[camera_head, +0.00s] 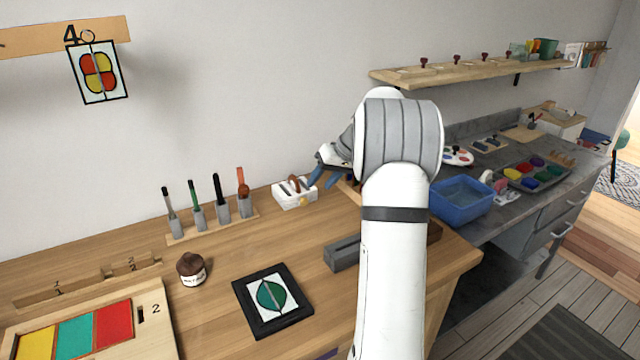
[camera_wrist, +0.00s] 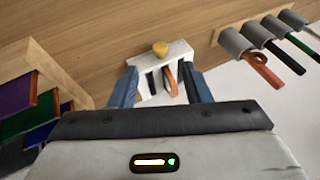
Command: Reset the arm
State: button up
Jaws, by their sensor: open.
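My white and grey arm stands at the middle right of the head view, bent at the elbow. My gripper (camera_head: 322,178) points left over the back of the wooden bench, near a small white slotted holder (camera_head: 290,193). In the wrist view my gripper (camera_wrist: 158,85) has its two blue fingers apart, one on each side of the picture's middle. The white holder (camera_wrist: 178,54) with dark and orange-brown tools shows beyond and between the fingers. Nothing is seen held. Whether a finger touches the holder is unclear.
A rack of upright tools (camera_head: 212,222) stands left of the holder. A blue basin (camera_head: 461,200) stands right of my arm. A shelf (camera_head: 470,68) hangs above.

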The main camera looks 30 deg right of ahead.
dwell(0.3)
jog(key=s+a+r+g+h+p, duration=0.1)
jog(key=s+a+r+p, duration=0.1)
jog(key=s+a+r, duration=0.35)
jog(key=s+a+r+g+h+p, duration=0.1)
jog(key=s+a+r+p, duration=0.1)
jog(key=s+a, duration=0.65)
jog(key=s+a+h+p, duration=0.1)
jog(key=s+a, duration=0.3)
jog(key=s, duration=0.5)
jog(key=s+a+h+p, duration=0.1)
jog(key=s+a+p, duration=0.1)
jog(key=s+a, duration=0.3)
jog(key=s, duration=0.4)
jog(key=shift+s+n+h+p, duration=0.3)
